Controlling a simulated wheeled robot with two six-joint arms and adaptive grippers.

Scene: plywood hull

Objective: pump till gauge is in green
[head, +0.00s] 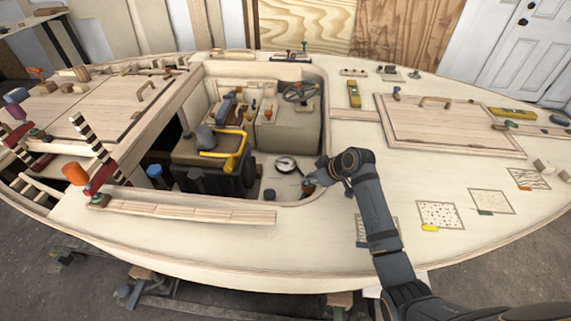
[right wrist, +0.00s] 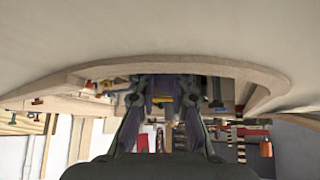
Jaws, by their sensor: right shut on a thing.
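A round gauge (head: 286,165) with a pale face and dark rim sits in the cockpit well, near its front right corner. Its needle and colours are too small to read. My right gripper (head: 308,186) is just right of the gauge, at the edge of the well. It is shut on a small orange-brown thing that looks like the pump handle, mostly hidden by the fingers. In the right wrist view my gripper (right wrist: 168,98) reaches past the curved wooden rim, and its tips are dark and hard to make out. My left gripper is not in view.
The well's wooden rim (head: 324,120) curves close to my right arm. A black box with a yellow handle (head: 222,160) stands left of the gauge. A steering wheel (head: 299,92) is farther back. The pale deck (head: 390,185) right of the arm has bare room.

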